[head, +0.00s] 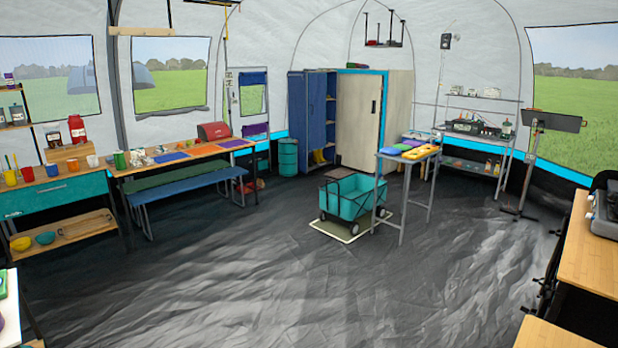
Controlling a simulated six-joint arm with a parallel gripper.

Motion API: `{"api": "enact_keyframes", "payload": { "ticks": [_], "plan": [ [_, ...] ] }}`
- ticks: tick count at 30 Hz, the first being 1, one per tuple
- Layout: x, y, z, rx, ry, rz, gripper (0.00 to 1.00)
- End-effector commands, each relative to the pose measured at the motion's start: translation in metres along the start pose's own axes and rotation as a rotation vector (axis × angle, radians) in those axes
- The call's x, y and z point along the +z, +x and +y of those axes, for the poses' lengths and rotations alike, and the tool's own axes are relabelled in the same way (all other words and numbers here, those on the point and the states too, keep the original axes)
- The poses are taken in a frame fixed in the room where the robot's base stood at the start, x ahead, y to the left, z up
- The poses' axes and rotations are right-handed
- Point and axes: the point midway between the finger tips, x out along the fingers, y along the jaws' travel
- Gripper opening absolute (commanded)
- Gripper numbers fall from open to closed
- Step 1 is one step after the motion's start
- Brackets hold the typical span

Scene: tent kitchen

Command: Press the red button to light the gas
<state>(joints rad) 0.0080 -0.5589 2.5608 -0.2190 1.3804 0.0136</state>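I cannot make out a red button in the head view. A dark grey appliance (606,214), perhaps a gas stove, stands on the wooden counter at the right edge and is cut off by the frame. Another dark appliance (474,128) sits on the metal rack at the back right, too small to tell what it is. My gripper is not in view, so its place relative to these things does not show.
A teal wagon (352,195) stands on a mat mid-room beside a narrow grey table (408,155). A wooden counter (590,250) runs along the right. A long table (130,168) and blue bench (187,183) line the left. The dark floor (270,270) in front is clear.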

Motion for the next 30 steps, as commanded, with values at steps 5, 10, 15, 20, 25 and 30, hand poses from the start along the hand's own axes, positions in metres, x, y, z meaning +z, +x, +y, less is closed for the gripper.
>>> {"api": "enact_keyframes", "payload": {
  "ticks": [5, 10, 15, 20, 25, 30],
  "plan": [
    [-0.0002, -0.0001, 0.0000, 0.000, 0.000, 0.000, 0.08],
    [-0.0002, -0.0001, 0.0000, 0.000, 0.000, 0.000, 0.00],
    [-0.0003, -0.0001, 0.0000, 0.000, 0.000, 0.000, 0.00],
    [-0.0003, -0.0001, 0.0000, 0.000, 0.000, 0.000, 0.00],
    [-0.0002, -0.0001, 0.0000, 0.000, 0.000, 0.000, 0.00],
    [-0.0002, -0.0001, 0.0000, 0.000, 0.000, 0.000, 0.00]
  ]
}}
